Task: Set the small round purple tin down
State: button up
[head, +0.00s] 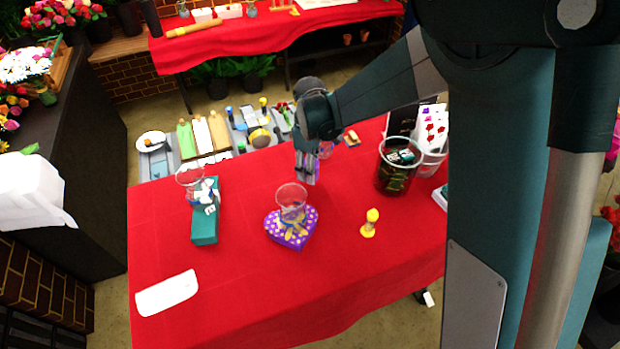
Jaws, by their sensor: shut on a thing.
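My gripper (306,176) is in the head view, pointing down over the far middle of the red-covered table. It is shut on the small round purple tin (315,170), of which only a little purple shows beside the fingers. The fingers hide most of it. I cannot tell whether the tin touches the cloth. A purple heart-shaped box (290,238) with yellow dots lies nearer the front, with a clear glass (291,196) standing on it.
A green box (204,232) with a glass on it lies at left. A yellow figure (370,222) and dark glass container (396,176) stand at right. A white cloth (167,292) lies front left. The red cloth (245,300) is bare at front.

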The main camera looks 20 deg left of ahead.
jog(key=shift+f, duration=0.6)
jog(key=shift+f, duration=1.85)
jog(key=shift+f, duration=0.1)
jog(key=o, duration=0.9)
jog(key=shift+r, duration=6.1)
